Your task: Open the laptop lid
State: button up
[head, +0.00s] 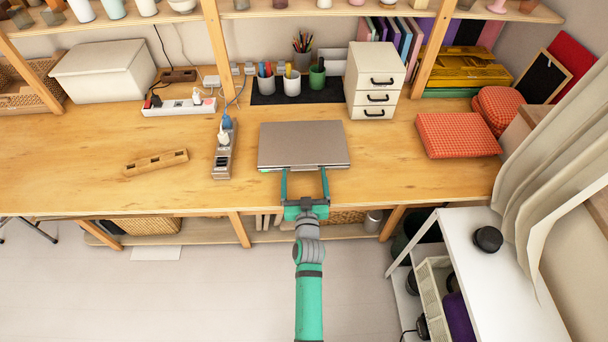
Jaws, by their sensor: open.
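The laptop (303,145) lies on the wooden table near its front edge. Its grey lid looks shut, or very nearly so. My gripper (305,184) is at the laptop's front edge, coming from the front of the table. Its two green fingers are spread wide apart, with nothing seen between them. The fingertips reach the front edge of the laptop; I cannot tell whether they touch it or how they sit in height against the lid.
A power strip (224,150) with plugs stands close to the laptop's left. A small drawer unit (376,82) and pen cups (292,82) are behind it. Red checked cushions (457,135) lie to the right. A wooden block (156,162) lies to the left. Bare table (70,170) is free at far left.

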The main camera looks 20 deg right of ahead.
jog(key=shift+w+d, duration=0.2)
jog(key=shift+w, duration=0.05)
jog(key=c, duration=1.5)
jog(key=shift+r, duration=0.1)
